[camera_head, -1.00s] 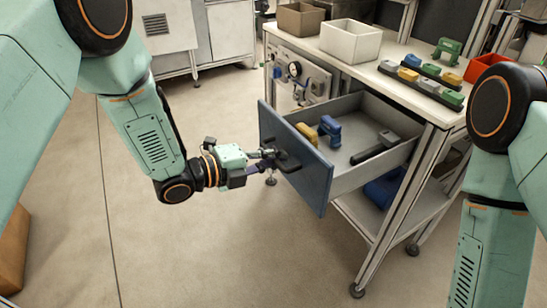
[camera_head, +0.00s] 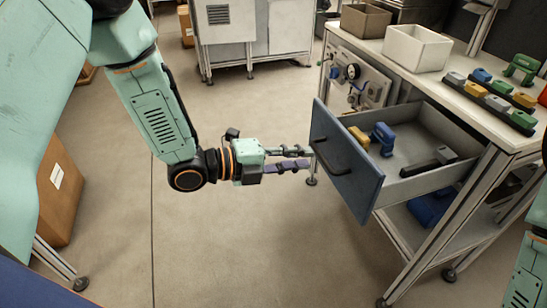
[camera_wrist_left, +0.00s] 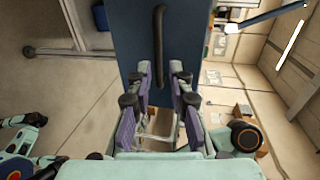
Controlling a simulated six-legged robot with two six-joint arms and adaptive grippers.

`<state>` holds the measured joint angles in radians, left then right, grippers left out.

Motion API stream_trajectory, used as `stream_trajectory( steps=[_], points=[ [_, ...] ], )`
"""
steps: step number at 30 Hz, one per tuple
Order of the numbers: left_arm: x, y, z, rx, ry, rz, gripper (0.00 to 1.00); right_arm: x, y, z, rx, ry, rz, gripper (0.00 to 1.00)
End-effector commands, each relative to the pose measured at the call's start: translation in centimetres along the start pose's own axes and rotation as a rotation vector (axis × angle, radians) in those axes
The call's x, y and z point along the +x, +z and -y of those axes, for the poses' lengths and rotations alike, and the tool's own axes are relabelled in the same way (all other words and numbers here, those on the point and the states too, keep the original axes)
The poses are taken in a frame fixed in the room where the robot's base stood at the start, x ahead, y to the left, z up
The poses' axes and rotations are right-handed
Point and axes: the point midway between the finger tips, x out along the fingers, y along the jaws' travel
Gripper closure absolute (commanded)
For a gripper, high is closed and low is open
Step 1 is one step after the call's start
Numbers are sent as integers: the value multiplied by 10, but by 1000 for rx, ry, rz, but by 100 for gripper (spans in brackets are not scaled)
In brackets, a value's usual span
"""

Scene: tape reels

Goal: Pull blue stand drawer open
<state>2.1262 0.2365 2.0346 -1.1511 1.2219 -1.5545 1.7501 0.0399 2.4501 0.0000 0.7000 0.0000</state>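The blue-fronted drawer (camera_head: 345,165) of the workbench stands well open. Its black bar handle (camera_head: 332,157) is on the front panel, and it also shows upright in the left wrist view (camera_wrist_left: 159,48).
Inside the drawer lie a yellow item (camera_head: 359,137), a blue item (camera_head: 383,138) and a dark tool (camera_head: 430,161). The bench top holds a brown box (camera_head: 366,20), a white box (camera_head: 417,47) and several coloured blocks. A cardboard box (camera_head: 61,190) stands left. The floor before the drawer is clear.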

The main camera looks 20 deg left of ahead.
Motion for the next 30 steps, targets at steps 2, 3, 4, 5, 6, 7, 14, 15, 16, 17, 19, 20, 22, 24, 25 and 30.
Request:
stream_trajectory(
  steps=[2,3,4,5,6,7,14,15,16,17,19,20,22,24,25,30],
  points=[
    [-10,2,1,-3,-2,5,80,0,0,0,0,0,0,60],
    [-15,2,1,-2,-2,5,80,0,0,0,0,0,0,60],
    [-19,2,1,-3,-2,6,80,0,0,0,0,0,0,60],
    [-22,2,1,-3,-3,5,80,0,0,0,0,0,0,60],
    [-27,2,1,-3,-4,5,80,0,0,0,0,0,0,60],
    [-30,1,1,-3,-5,4,80,0,0,0,0,0,0,60],
    [-49,2,2,-2,-3,5,80,0,0,0,0,0,0,60],
    [-52,2,2,-1,-4,4,80,0,0,0,0,0,0,60],
    [-53,2,2,-1,-5,3,80,0,0,0,0,0,0,60],
    [-54,2,2,0,-4,3,80,0,0,0,0,0,0,60],
    [-56,1,1,0,-4,3,80,0,0,0,0,0,0,60],
    [-57,1,1,0,-4,2,80,0,0,0,0,0,0,60],
    [-58,1,1,1,-4,1,80,0,0,0,0,0,0,60],
    [-58,1,1,2,-3,0,80,0,0,0,0,0,0,60],
    [-58,1,1,2,-3,0,80,0,0,0,0,0,0,60],
    [-58,1,1,2,-3,1,80,0,0,0,0,0,0,60]
  ],
)
